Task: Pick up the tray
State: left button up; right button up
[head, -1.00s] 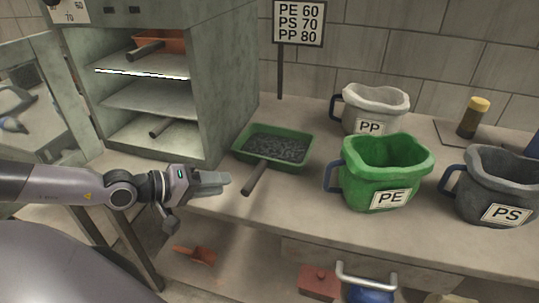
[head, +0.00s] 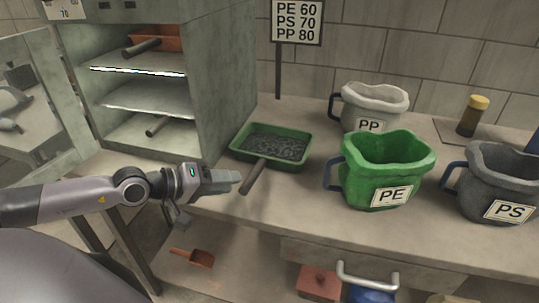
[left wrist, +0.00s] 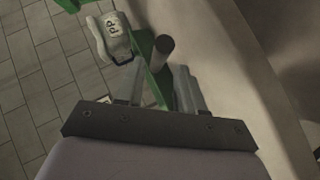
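The green tray (head: 272,163) holds dark grey granules and rests on the bench, right of the oven cabinet. Its dark handle (head: 252,178) points toward the front edge. My left gripper (head: 236,181) is just left of the handle's free end, with no grasp visible. In the left wrist view my left gripper (left wrist: 156,88) has its two fingers spread, with the round end of the handle (left wrist: 163,45) ahead of the gap between them. Contact cannot be told. My right gripper is not in view.
The open oven (head: 150,90) stands at left with other trays inside. The PP bucket (head: 372,105), the green PE bucket (head: 380,170) and the grey PS bucket (head: 500,185) stand to the right. A sign (head: 297,22) rises behind the tray. The bench edge is close below my gripper.

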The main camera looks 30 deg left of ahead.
pick_arm(q)
jog(key=shift+x, duration=2.1)
jog(key=shift+s+d+f, duration=0.1)
grip_shut()
